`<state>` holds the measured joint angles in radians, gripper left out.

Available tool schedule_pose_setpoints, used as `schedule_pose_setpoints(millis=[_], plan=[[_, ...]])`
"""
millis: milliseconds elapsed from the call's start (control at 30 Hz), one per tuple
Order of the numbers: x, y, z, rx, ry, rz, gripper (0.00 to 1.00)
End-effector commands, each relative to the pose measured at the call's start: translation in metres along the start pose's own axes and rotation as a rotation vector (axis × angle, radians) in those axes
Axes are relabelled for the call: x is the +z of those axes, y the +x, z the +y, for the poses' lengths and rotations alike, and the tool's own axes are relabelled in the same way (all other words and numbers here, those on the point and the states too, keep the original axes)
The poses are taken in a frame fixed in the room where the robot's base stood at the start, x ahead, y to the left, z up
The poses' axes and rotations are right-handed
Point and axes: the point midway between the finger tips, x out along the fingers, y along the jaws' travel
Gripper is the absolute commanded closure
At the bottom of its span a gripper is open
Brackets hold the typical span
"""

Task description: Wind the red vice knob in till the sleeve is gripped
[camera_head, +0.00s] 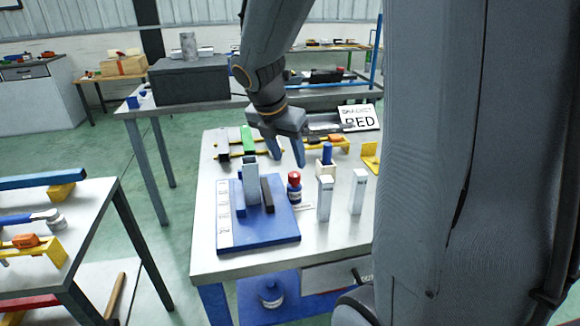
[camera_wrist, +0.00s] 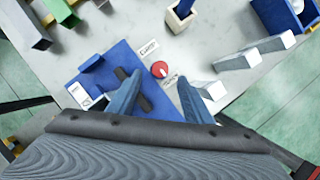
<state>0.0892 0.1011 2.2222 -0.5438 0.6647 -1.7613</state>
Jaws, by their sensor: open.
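A round red knob (camera_head: 294,178) shows on top of a short blue and white body, beside the right edge of a blue base plate (camera_head: 270,233). In the wrist view the red knob (camera_wrist: 160,69) lies between and just beyond my fingertips. My gripper (camera_head: 287,157) is open and empty, pointing down above the knob, apart from it. On the plate stand a tall grey block (camera_head: 250,180), a dark bar (camera_head: 267,195) and a small blue block (camera_head: 240,198). I cannot make out the sleeve for certain. In the wrist view my gripper (camera_wrist: 160,84) partly hides the plate.
Two white upright blocks (camera_head: 325,198) (camera_head: 358,191) stand to the right. A wooden holder with a blue-handled piece (camera_head: 326,158) is behind them. Green and grey blocks (camera_head: 248,140), yellow brackets (camera_head: 371,157) and a sign (camera_head: 358,117) lie toward the back. The front right tabletop is bare.

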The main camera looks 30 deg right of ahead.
Motion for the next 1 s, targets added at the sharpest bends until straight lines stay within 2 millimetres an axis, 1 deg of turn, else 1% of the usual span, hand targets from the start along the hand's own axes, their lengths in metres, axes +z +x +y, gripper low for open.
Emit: schedule_pose_setpoints(millis=[33,200,300,400,500,767,800,867,1000], plan=[[0.0,0.009,-0.001,-0.003,0.003,0.003,0.54],[-0.001,0.036,-0.001,-0.003,0.003,0.004,0.54],[-0.001,0.049,-0.001,-0.002,0.004,0.004,0.54],[-0.001,0.058,-0.001,-0.001,0.003,0.003,0.54],[-0.002,0.063,0.0,0.001,0.003,0.003,0.54],[-0.002,0.064,0.001,0.003,0.003,0.002,0.54],[-0.002,0.064,0.001,0.003,0.003,0.002,0.58],[-0.002,0.063,0.001,0.002,0.003,0.002,0.68],[-0.002,0.063,0.001,0.002,0.003,0.002,0.91]])
